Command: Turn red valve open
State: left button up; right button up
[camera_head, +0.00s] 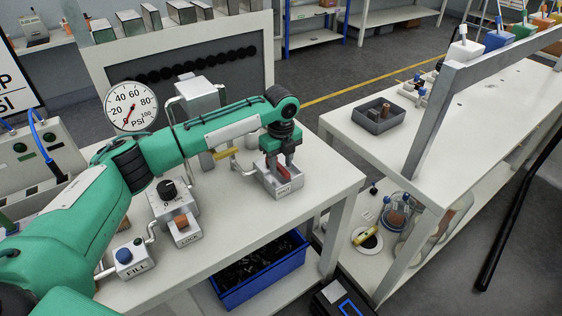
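The red valve handle (282,171) sits in a small white box (285,190) at the right part of the near white table. My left gripper (281,161) points down over it, coming in from the left on a green arm. Its two dark fingers stand apart, one on each side of the handle, with their tips low by the box. The fingers partly hide the handle, and I cannot tell whether they touch it. My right gripper is not in view.
A round PSI gauge (132,106) stands behind my arm. A black knob box (167,191), a LOCK box (184,228) and a FILL box (130,257) are near my arm. A blue crate (262,271) is below. A second white table (450,125) is at right.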

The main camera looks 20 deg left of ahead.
pick_arm(q)
jog(key=shift+f, duration=0.3)
grip_shut()
